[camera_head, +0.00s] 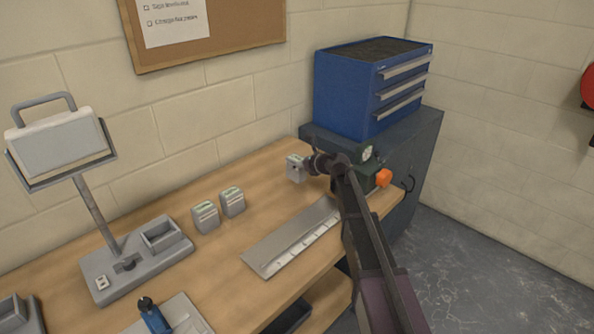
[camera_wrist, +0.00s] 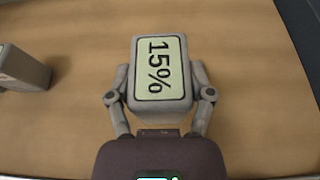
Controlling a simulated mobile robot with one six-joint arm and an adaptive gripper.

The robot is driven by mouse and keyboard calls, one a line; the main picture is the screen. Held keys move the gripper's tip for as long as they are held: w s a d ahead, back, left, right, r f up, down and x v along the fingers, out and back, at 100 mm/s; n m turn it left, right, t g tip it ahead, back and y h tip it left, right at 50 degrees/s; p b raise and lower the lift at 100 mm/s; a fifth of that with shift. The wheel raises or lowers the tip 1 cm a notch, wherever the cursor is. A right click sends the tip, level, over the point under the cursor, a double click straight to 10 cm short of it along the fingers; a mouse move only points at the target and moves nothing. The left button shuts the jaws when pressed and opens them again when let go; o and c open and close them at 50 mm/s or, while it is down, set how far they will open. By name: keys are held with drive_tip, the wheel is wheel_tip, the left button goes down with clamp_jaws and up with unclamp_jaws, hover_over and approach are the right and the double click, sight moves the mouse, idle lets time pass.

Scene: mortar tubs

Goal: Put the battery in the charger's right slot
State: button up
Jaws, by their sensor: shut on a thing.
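My gripper (camera_head: 306,166) is shut on a grey battery (camera_head: 294,169) over the far right part of the workbench, near the blue cabinet. In the wrist view the battery (camera_wrist: 160,75) shows a pale green "15%" label, with a finger on each side. I cannot tell whether it touches the bench. Two similar grey batteries (camera_head: 206,217) (camera_head: 232,201) stand upright on the bench, left of my gripper. No charger is clearly identifiable. A grey stand base (camera_head: 100,283) at the left has a raised rectangular socket. Another grey object (camera_head: 16,312) with a dark opening is cut off at the lower left.
A blue tool (camera_head: 154,317) is at the bottom edge. The blue drawer cabinet (camera_head: 345,95), a dark green device (camera_head: 362,172) and an orange part (camera_head: 384,178) are at the right.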

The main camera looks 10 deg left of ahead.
sight(296, 169)
drive_tip(key=shift+w+a, duration=0.35)
drive_tip(key=shift+w, duration=0.1)
drive_tip(key=shift+w+a+f+b, duration=0.1)
drive_tip(key=shift+f+b, duration=0.25)
drive_tip(key=shift+b, duration=0.05)
drive_tip(key=shift+f+b, duration=1.45)
drive_tip(key=shift+f, duration=0.1)
drive_tip(key=o, duration=1.3)
drive_tip(key=shift+r, duration=0.2)
drive_tip(key=p+v, duration=0.4)
drive_tip(key=v, duration=0.8)
drive_tip(key=shift+p, duration=0.3)
